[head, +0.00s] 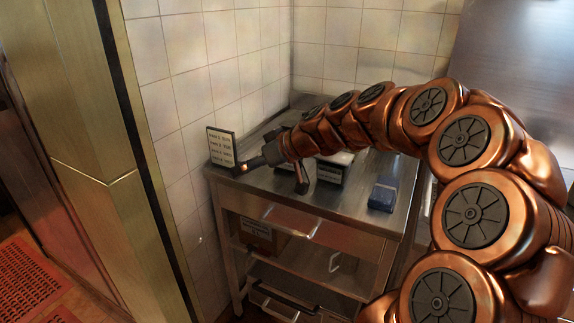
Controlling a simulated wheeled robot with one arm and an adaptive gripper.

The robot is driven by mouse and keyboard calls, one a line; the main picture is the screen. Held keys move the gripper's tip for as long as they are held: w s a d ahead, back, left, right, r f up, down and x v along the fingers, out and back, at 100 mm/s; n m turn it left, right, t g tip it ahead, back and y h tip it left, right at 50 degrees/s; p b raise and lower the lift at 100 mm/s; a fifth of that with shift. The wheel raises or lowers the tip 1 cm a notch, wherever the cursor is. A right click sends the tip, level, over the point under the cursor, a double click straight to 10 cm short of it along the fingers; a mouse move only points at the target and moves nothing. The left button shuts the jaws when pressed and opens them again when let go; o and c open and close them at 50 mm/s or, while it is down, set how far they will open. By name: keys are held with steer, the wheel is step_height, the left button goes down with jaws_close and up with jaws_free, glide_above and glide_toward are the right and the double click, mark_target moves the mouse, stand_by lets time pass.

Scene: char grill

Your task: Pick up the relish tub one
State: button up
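My gripper (271,178) is over the left part of the steel counter (330,207), with its two dark fingers spread apart. Nothing shows between the fingers. Partly hidden behind my arm and gripper, a low pale-topped container (334,170) stands on the counter. I cannot tell whether it is a relish tub, and no label on it can be read. A small blue box-like item (382,195) sits on the counter to the right of my gripper, apart from it.
A small sign with lines of text (221,147) stands at the counter's left edge by the tiled wall, close to my left finger. Drawers and shelves (290,222) are below the counter, with a cardboard box (258,235) inside. The counter front around the blue item is clear.

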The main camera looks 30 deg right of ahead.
steer(key=w+d+f+m+t+h+b, duration=0.1)
steer(key=w+d+t+h, duration=0.1)
steer(key=d, duration=0.8)
steer(key=w+d+m+t+h+b, duration=0.1)
steer(key=w+d+t, duration=0.15)
steer(key=d, duration=0.75)
steer(key=shift+d+f+p+x, duration=0.15)
steer(key=shift+p+x, duration=0.2)
steer(key=shift+x, duration=0.95)
steer(key=shift+d+f+p+x, duration=0.15)
steer(key=shift+p+x, duration=0.2)
steer(key=shift+x, duration=0.9)
steer(key=shift+d+f+p+x, duration=0.15)
steer(key=shift+p+x, duration=0.2)
steer(key=shift+x, duration=0.95)
steer(key=shift+s, duration=0.1)
steer(key=c, duration=1.5)
steer(key=shift+c, duration=0.2)
steer(key=shift+r+b, duration=0.1)
steer(key=shift+b, duration=0.4)
